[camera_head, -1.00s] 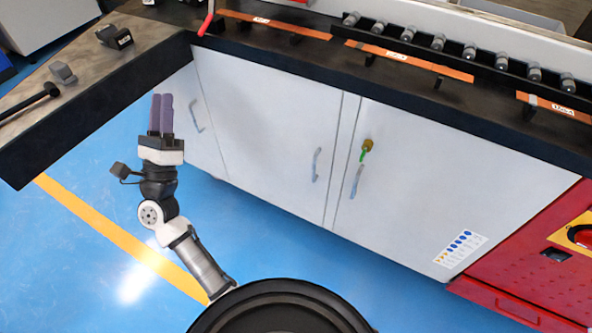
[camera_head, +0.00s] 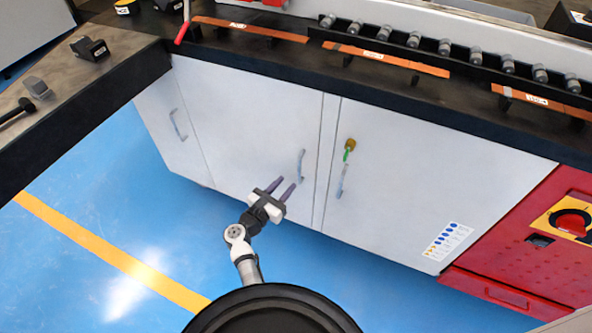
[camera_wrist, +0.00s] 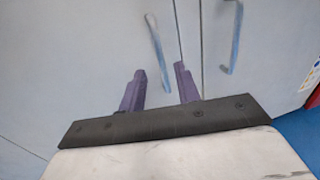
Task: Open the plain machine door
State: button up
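The plain machine door (camera_head: 250,125) is a flat grey-white cabinet door, closed, with a blue-grey vertical handle (camera_head: 301,166) near its right edge. The door also shows in the wrist view (camera_wrist: 80,60), with its slanted handle (camera_wrist: 157,55). My gripper (camera_head: 287,182) has two purple fingers, apart and empty, just left of and below the handle in the head view. In the wrist view my gripper (camera_wrist: 162,78) points at the door, with the handle's lower end appearing between the fingertips. Contact with the handle cannot be told.
The door at right has a handle (camera_head: 341,180), a yellow-and-green key (camera_head: 349,149) and a sticker (camera_head: 447,240). A narrower panel with a handle (camera_head: 178,125) is at left. The dark worktop (camera_head: 400,110) overhangs the doors. A red cabinet (camera_head: 530,255) stands right. Blue floor in front is clear.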

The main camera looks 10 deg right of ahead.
jog(key=x, duration=0.7)
jog(key=shift+p, duration=0.35)
jog(key=shift+a, duration=0.1)
grip_shut()
